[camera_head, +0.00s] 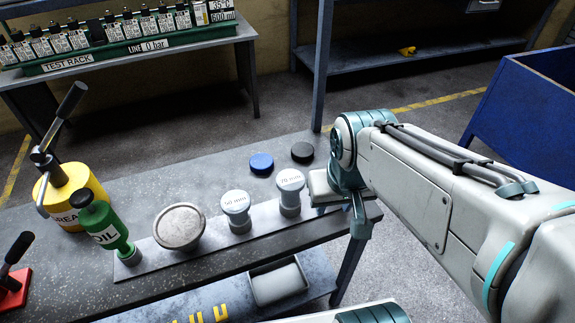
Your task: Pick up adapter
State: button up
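Two pale grey spool-shaped adapters stand upright on a light strip on the workbench: one (237,211) marked in mm, and another (290,192) to its right, also marked in mm. A wider round grey saddle-like piece (179,227) stands to their left on the same strip. My gripper (340,205) is at the right end of the bench, just right of the right-hand adapter. It is seen from behind and above, and its fingertips are not clear. I cannot tell whether it touches or holds anything.
A green oil bottle (103,228), a yellow grease can (75,190) and a red lever base (12,290) stand on the left. Blue (261,163) and black (302,152) discs lie behind the adapters. A grey tray (278,283) sits below the bench's front edge.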

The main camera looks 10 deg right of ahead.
aim_at(290, 182)
jog(key=k, duration=0.9)
jog(key=u, duration=0.6)
jog(key=i, duration=1.05)
jog(key=z, duration=0.8)
